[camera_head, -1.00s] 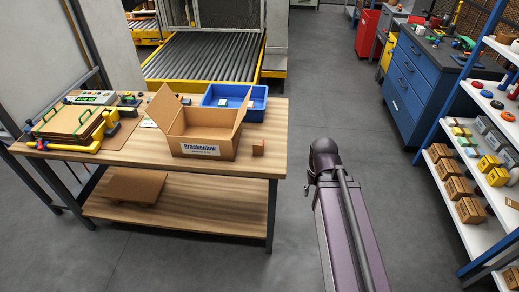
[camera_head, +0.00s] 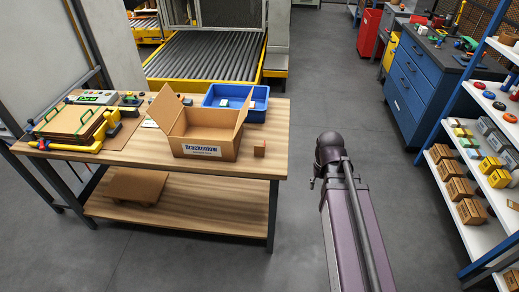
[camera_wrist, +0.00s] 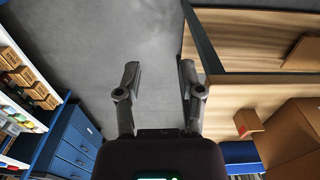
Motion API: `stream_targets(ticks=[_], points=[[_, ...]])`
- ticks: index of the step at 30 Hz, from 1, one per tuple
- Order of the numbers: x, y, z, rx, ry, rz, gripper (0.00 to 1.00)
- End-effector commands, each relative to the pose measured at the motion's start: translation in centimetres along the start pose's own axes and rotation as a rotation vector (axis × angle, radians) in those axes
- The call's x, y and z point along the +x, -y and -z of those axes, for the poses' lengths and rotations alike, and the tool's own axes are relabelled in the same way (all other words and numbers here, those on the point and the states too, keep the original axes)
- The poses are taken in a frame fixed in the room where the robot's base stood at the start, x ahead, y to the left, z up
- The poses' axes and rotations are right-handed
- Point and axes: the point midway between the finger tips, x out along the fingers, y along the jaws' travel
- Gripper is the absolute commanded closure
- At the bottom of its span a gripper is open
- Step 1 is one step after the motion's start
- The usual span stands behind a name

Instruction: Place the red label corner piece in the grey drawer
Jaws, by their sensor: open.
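The corner piece is a small brown block (camera_head: 259,149) on the wooden workbench (camera_head: 225,167), right of the open cardboard box. In the wrist view the small brown block (camera_wrist: 250,122) shows a red label patch on one face. My gripper (camera_wrist: 159,72) is open and empty in the wrist view. Its two fingers stand apart over the grey floor, to the side of the bench edge and away from the block. In the head view my arm hides most of the gripper. I cannot make out a grey drawer; the drawers I see belong to a blue cabinet (camera_head: 408,85).
An open cardboard box (camera_head: 207,151), a blue bin (camera_head: 262,92) and a yellow-piped fixture (camera_head: 75,147) occupy the bench. A stocked shelf rack (camera_head: 487,213) stands at right. A roller conveyor (camera_head: 207,57) lies behind. Floor between bench and rack is clear.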

Motion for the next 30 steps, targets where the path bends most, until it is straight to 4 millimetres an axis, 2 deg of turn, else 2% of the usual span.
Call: stream_targets(ticks=[1,5,12,18,24,30], points=[[-0.7,0.8,2.1,-0.001,0.0,0.0,0.5],[-1.9,2.3,6.5,0.009,0.0,0.0,0.5],[-4.5,9.4,15.9,0.018,0.0,0.0,0.5],[-6.2,15.4,21.7,0.027,0.0,0.0,0.5],[-6.9,19.0,24.3,0.033,0.0,0.0,0.5],[-6.9,19.8,24.7,0.035,0.0,0.001,0.5]])
